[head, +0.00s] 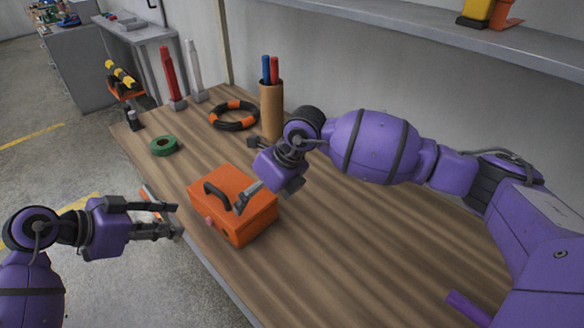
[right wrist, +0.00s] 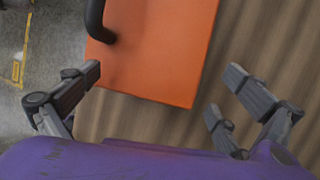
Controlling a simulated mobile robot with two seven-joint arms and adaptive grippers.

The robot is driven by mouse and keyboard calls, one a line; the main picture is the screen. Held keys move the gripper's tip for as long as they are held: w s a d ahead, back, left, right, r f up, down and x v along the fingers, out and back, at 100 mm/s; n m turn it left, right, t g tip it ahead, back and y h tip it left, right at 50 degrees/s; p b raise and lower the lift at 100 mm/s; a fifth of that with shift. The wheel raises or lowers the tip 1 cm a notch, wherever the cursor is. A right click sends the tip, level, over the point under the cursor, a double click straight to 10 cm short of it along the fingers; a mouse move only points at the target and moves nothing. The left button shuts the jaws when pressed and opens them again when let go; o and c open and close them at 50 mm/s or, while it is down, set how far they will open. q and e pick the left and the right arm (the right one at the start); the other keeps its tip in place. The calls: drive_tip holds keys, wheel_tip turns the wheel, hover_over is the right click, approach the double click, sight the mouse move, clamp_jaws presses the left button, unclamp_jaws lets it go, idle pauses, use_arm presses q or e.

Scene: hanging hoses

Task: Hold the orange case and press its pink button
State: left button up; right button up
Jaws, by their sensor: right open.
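The orange case (head: 250,218) sits on the wooden workbench with a black handle (head: 214,193) on top. Its pink button (head: 208,221) shows on the side facing my left gripper. My left gripper (head: 178,220) is open and empty, left of the case and apart from it. My right gripper (head: 240,207) is open above the right part of the case; one finger hides some of its top. In the right wrist view, the case (right wrist: 165,45) and part of the handle (right wrist: 96,22) lie beyond the spread fingers (right wrist: 166,74). The button is not visible there.
On the workbench (head: 350,235) stand a green tape roll (head: 164,146), a black-orange ring (head: 233,115), a brown holder (head: 272,110) with pens, and red (head: 169,75) and white (head: 194,70) upright tools. A shelf (head: 440,35) hangs above. The front right bench is mostly clear.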

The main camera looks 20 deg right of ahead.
drive_tip(key=shift+w+a+f, duration=0.25)
drive_tip(key=shift+f, duration=0.2)
